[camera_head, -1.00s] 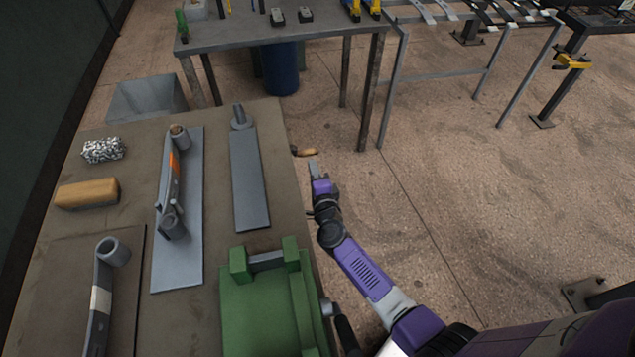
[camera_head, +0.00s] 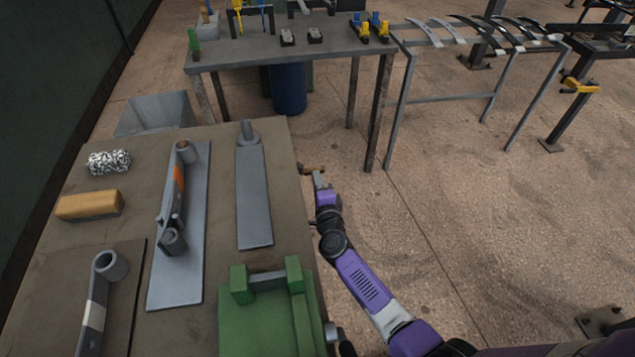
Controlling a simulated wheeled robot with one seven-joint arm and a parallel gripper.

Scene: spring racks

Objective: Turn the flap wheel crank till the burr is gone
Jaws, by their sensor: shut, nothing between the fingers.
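My gripper (camera_head: 318,176) is at the handle's right end, over the floor beside the bench. Its fingers are shut with nothing between them. I cannot tell whether they touch the handle. A grey spring leaf with rolled eyes (camera_head: 171,205) stands on a flat plate on the bench. No burr can be made out at this size.
The near bench (camera_head: 225,310) holds a green vise (camera_head: 260,320), a flat bar (camera_head: 253,195), a tan block (camera_head: 90,205) and a wire-wool bundle (camera_head: 109,161). A second bench (camera_head: 340,50) with tools stands behind. A spring rack (camera_head: 475,95) is at the right. Open floor lies right of my arm.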

